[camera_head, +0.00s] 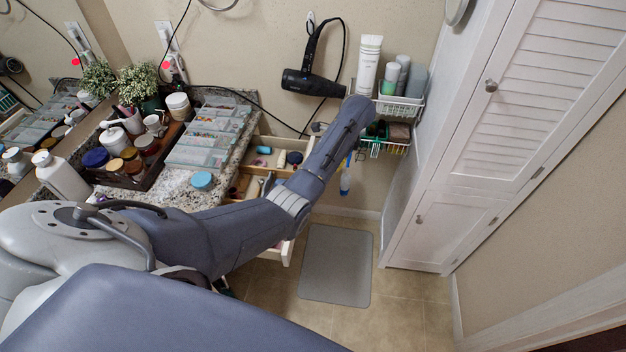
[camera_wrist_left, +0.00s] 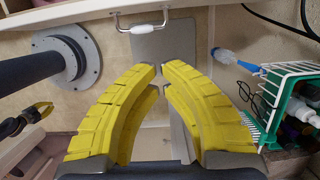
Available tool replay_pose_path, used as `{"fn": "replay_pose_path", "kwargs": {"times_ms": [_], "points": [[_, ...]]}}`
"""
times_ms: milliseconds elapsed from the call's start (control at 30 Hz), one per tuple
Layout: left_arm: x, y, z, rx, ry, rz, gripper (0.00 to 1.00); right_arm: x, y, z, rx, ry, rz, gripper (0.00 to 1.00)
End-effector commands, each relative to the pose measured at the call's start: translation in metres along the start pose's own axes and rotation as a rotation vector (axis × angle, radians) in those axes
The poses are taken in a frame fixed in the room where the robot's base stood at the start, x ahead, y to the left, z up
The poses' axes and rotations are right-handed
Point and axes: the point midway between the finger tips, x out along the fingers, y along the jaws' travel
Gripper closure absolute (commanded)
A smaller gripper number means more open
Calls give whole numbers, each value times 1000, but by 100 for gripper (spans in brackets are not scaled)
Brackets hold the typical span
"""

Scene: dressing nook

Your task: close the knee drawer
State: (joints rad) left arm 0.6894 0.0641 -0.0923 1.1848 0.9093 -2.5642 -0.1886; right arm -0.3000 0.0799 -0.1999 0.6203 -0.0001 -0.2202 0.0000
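An open drawer with a pale wooden inside (camera_head: 272,171) juts out from under the granite counter in the head view. It holds small tubes and rolls. My left arm crosses over it and hides part of it; its gripper is hidden there. In the left wrist view a bar handle (camera_wrist_left: 145,26) sits on a white front at the top; I cannot tell which drawer it belongs to. My left gripper (camera_wrist_left: 159,72) has its yellow fingertips nearly together, empty, apart from the handle. A yellow-tipped gripper, seemingly my right (camera_wrist_left: 30,118), shows at the left edge; its opening is unclear.
A wire basket (camera_head: 400,106) with bottles hangs on the wall, also at right in the left wrist view (camera_wrist_left: 292,70). A hair dryer (camera_head: 312,84) hangs beside it. The counter is crowded. A grey mat (camera_head: 336,265) lies on the floor. A white louvred cupboard (camera_head: 500,140) stands right.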

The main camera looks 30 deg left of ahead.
Motion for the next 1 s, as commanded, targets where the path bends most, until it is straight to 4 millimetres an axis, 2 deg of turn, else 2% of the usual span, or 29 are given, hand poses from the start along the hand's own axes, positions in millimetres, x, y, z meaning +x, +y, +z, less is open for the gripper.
{"fn": "replay_pose_path", "kwargs": {"times_ms": [167, 700, 800, 1000], "points": [[17, 1, 2, 4, -7, 3, 100, 0, 0, 0, 0, 0, 0, 100], [102, 0, 3, 2, -6, 2, 100, 0, 0, 0, 0, 0, 0, 100], [103, 0, 17, 2, -4, 1, 100, 0, 0, 0, 0, 0, 0, 100], [107, 0, 33, 3, -4, 0, 100, 0, 0, 0, 0, 0, 0, 100]]}}
